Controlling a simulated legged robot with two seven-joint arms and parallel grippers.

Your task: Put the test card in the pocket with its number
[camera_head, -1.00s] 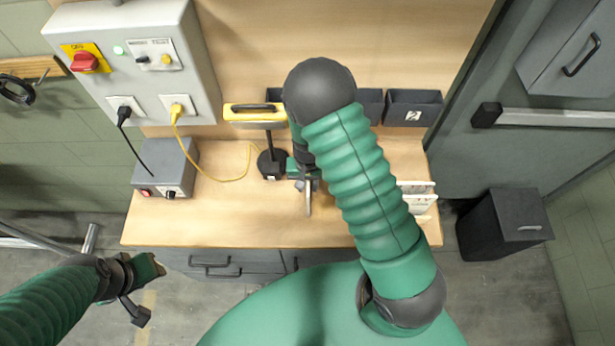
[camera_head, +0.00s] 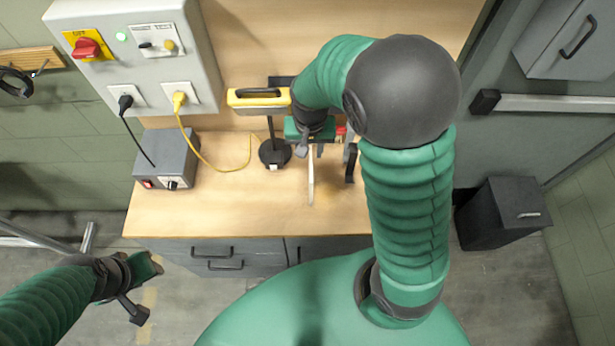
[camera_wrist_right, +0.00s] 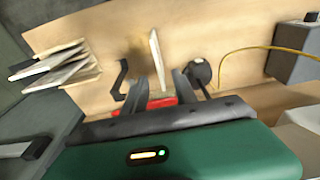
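A thin pale card (camera_head: 311,180) shows nearly edge-on over the bench; the right wrist view shows it too (camera_wrist_right: 155,58). I cannot read a number on it. My right gripper (camera_head: 312,152) is at the card's far end. In the right wrist view its two dark fingers (camera_wrist_right: 160,88) are apart, with the card between them and gaps on both sides. Several pale cards stand in a rack (camera_wrist_right: 60,68) at the left of that view.
A black stand (camera_head: 275,155) and a yellow-topped device (camera_head: 258,97) are left of the right gripper. A dark bracket (camera_head: 351,163) and a red item (camera_wrist_right: 150,104) are close to it. A grey box (camera_head: 167,158) with cables stands at left. The bench front is clear.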

